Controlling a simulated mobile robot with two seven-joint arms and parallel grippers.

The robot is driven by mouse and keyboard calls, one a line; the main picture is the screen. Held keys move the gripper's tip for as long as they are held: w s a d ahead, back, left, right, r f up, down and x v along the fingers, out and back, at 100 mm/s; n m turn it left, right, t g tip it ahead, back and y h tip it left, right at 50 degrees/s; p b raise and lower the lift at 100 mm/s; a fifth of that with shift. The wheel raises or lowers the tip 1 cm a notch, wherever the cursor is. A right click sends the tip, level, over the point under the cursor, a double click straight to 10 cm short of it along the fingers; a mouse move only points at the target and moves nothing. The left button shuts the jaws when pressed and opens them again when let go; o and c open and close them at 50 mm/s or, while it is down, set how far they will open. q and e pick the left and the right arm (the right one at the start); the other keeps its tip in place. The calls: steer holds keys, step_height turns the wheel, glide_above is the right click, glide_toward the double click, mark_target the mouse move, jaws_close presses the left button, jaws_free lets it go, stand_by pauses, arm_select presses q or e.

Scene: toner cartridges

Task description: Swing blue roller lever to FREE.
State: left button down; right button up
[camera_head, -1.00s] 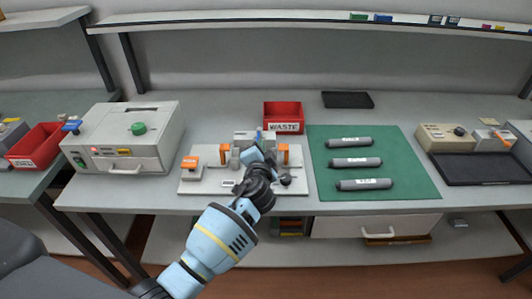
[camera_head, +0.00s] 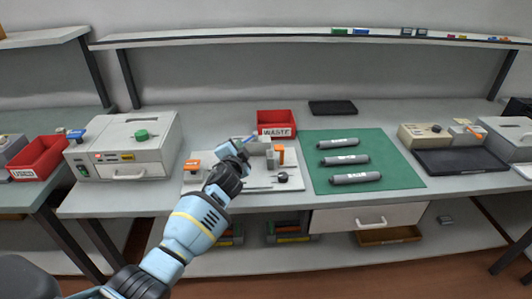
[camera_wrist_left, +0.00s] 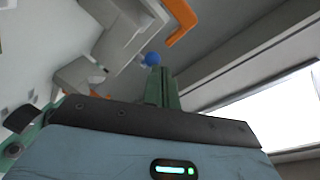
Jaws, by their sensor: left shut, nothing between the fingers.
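The fixture plate (camera_head: 262,185), pale and with grey blocks, stands on the bench. A small blue lever part (camera_head: 250,139) shows at its back, just beyond my left gripper (camera_head: 241,149). In the left wrist view a round blue knob (camera_wrist_left: 152,59) shows right at the tip of the greenish finger (camera_wrist_left: 161,88). I cannot tell whether they touch. My left gripper is shut with nothing held. It comes over the fixture from the front left and hides part of it. The lever's FREE marking is not readable. My right gripper is out of view.
Orange clamps (camera_head: 279,154) stand on the fixture. The red WASTE bin (camera_head: 276,123) is behind it. A green mat (camera_head: 400,172) with three grey cartridges (camera_head: 344,160) lies right. A white machine (camera_head: 125,147) stands left.

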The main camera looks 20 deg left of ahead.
arm_select(q)
steer(key=shift+a, duration=0.45)
steer(key=shift+w+a+f, duration=0.1)
steer(key=shift+w+a, duration=0.2)
steer(key=shift+a, duration=0.3)
steer(key=shift+w+a, duration=0.25)
steer(key=shift+a, duration=0.3)
arm_select(e)
steer(key=shift+s+f, duration=0.15)
steer(key=shift+f, duration=0.15)
arm_select(q)
steer(key=shift+a, duration=0.1)
arm_select(e)
steer(key=shift+r, duration=0.1)
